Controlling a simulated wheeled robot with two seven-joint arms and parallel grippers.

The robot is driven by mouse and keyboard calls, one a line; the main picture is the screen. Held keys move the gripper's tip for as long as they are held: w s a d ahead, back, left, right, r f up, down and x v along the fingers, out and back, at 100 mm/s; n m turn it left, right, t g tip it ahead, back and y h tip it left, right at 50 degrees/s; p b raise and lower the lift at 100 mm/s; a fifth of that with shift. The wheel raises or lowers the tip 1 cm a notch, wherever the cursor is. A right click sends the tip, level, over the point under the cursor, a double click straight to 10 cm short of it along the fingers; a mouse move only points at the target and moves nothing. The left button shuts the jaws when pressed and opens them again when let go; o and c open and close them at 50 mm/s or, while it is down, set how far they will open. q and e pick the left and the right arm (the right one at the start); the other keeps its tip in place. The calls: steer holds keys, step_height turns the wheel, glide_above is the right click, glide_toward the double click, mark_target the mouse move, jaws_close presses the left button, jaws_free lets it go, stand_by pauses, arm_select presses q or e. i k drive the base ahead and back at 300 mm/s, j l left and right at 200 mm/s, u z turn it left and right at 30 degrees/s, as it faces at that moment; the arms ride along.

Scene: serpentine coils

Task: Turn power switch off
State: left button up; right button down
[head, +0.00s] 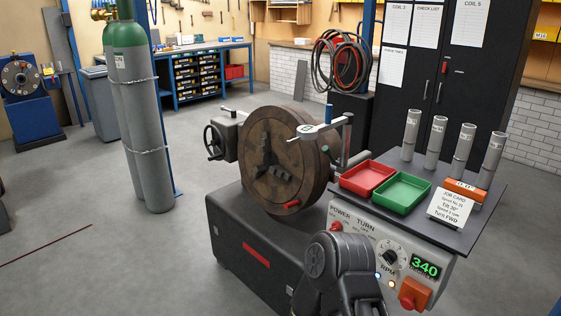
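The control panel (362,238) is on the front of the machine, below the tabletop. The label POWER stands at its left end, and a small red switch (336,227) shows just under it. I cannot read the switch's position. A dark arm of mine, likely the right, rises from the bottom edge and covers the panel's lower left, its top close below the red switch. Its fingertips are hidden, so I cannot tell whether they touch anything. My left gripper is not in view.
Beside POWER are a TURN label, a black RPM dial (390,258), a green display (425,268) reading 340 and a red knob (413,294) on orange. A large round chuck (268,150) stands left. Red (367,178) and green (403,191) trays and a job card (452,207) are on top.

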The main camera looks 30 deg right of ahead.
mark_target(337, 226)
steer(key=z, duration=1.7)
